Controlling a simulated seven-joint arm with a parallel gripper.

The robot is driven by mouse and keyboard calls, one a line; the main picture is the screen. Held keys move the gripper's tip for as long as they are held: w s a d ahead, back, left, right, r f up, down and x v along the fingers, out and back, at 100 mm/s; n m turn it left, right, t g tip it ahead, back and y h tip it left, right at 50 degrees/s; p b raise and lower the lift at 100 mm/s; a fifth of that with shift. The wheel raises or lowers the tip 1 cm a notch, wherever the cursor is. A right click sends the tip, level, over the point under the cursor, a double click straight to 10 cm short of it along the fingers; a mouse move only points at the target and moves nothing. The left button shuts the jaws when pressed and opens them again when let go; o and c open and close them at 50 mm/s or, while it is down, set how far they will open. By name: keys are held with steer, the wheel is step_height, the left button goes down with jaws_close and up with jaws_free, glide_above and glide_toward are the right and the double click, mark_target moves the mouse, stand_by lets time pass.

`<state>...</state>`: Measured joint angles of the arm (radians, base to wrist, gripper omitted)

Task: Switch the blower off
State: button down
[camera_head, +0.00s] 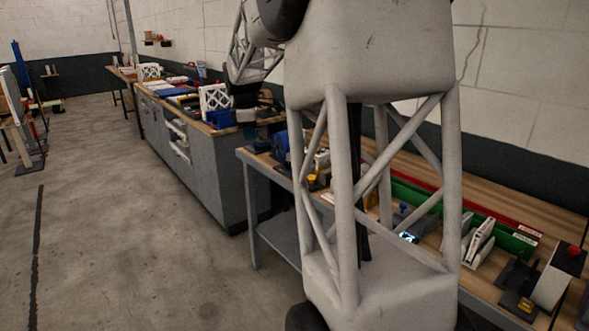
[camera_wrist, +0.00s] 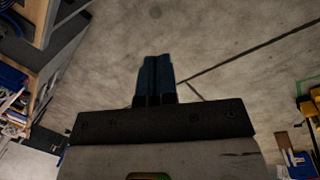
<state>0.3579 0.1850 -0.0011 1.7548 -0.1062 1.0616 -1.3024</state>
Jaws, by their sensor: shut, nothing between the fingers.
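My gripper (camera_wrist: 156,68) shows in the wrist view with its two blue fingers together and nothing between them. It is over bare concrete floor, apart from any switch. In the head view my pale lattice arm covers much of the near workbench, and the fingertips are hard to make out. I cannot tell for certain which thing is the blower. A blue rounded device (camera_head: 281,144) stands at the far end of the near workbench, partly hidden by my arm. A grey-white block with a red top piece (camera_head: 571,258) stands at the right end; it may be a control. No switch position is readable.
The near workbench (camera_head: 252,160) carries a green bin (camera_head: 512,236), white parts (camera_head: 480,240) and small dark fixtures with yellow pieces (camera_head: 518,303). A grey cabinet (camera_head: 212,165) with blue and white items stands beyond. The floor (camera_head: 130,220) at left is open.

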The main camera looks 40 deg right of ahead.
steer(key=w+d+f+n, duration=0.2)
steer(key=w+d+f, duration=0.2)
steer(key=d, duration=0.5)
steer(key=w+d+f+n, duration=0.2)
steer(key=w+d+f, duration=0.2)
steer(key=d, duration=0.6)
steer(key=w+d+f+n+g, duration=0.1)
steer(key=w+d+f, duration=0.4)
steer(key=d, duration=0.5)
steer(key=shift+w+n, duration=0.75)
steer(key=shift+n, duration=0.05)
steer(key=shift+d+f, duration=0.15)
steer(key=shift+f, duration=0.1)
steer(key=f, duration=0.4)
steer(key=d+f, duration=0.1)
steer(key=f, duration=0.4)
steer(key=d+f, duration=0.1)
steer(key=f, duration=0.3)
steer(key=shift+d+f, duration=0.15)
steer(key=shift+f, duration=0.1)
